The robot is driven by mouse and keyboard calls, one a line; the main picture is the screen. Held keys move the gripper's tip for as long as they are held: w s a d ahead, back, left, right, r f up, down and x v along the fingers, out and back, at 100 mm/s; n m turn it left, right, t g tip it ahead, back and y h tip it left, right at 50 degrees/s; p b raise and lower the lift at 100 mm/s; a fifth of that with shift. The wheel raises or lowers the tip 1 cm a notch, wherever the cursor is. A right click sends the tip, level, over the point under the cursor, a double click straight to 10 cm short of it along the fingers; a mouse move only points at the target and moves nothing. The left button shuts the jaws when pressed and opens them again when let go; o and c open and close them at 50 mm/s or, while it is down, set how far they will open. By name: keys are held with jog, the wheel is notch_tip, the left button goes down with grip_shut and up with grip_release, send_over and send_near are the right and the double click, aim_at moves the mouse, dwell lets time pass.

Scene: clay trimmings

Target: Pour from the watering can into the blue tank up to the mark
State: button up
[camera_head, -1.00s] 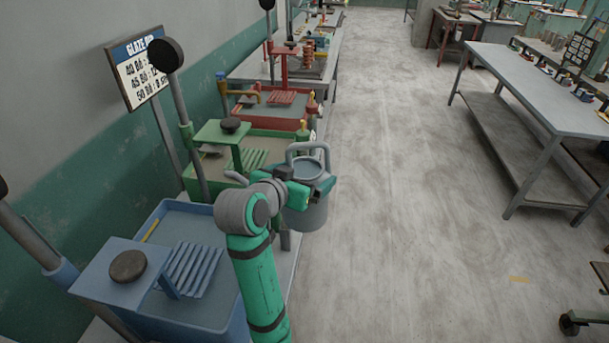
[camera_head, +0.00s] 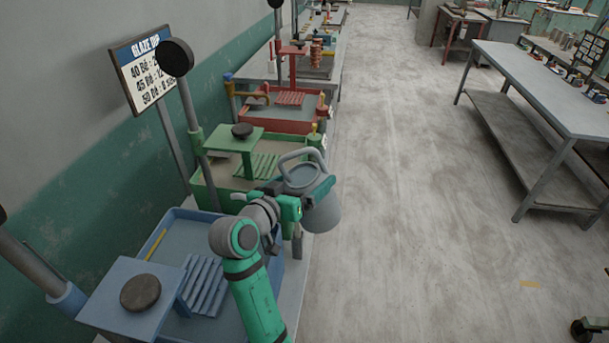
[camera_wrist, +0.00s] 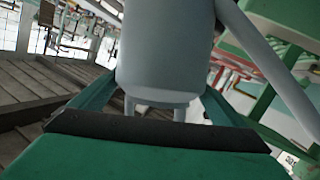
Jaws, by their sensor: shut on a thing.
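The grey watering can (camera_head: 321,214) is held in my gripper (camera_head: 306,196), right of the green tank and over the floor beside the bench. It is tilted, its handle loop leaning left. The can's body (camera_wrist: 165,50) fills the middle of the wrist view between my fingers, with a grey tube running to the right. The blue tank (camera_head: 185,320) stands at the lower left, below and left of the can. It has a slatted rack (camera_head: 205,287) inside and a yellow strip (camera_head: 156,244) on its inner wall. My arm covers its right part. The liquid level is not clear.
A blue platform with a dark disc (camera_head: 140,293) overhangs the blue tank's front. The green tank (camera_head: 225,195) and red tank (camera_head: 275,118) stand behind it. A sign (camera_head: 150,70) is at the wall.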

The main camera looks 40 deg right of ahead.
jog(key=shift+w+a+f+n+h, duration=0.1)
jog(key=shift+a+f+n+h, duration=0.15)
jog(key=shift+f, duration=0.45)
jog(key=shift+w+a+f+n+h, duration=0.1)
jog(key=shift+f+n+h, duration=0.2)
jog(key=shift+f, duration=0.35)
jog(key=shift+a, duration=0.1)
jog(key=shift+w+a+r+n+h, duration=0.1)
jog(key=shift+a+r+n+h, duration=0.15)
jog(key=shift+a+n+h, duration=0.1)
jog(key=shift+r, duration=0.15)
jog(key=shift+w+a+r+n+t+h, duration=0.15)
jog(key=shift+r+n+h, duration=0.05)
jog(key=shift+r, duration=0.15)
jog(key=shift+w+a+r+n+t+h, duration=0.1)
jog(key=shift+r+n+t+h, duration=0.1)
jog(key=shift+r, duration=0.1)
dwell(1.1)
jog(key=shift+s, duration=0.1)
dwell(0.8)
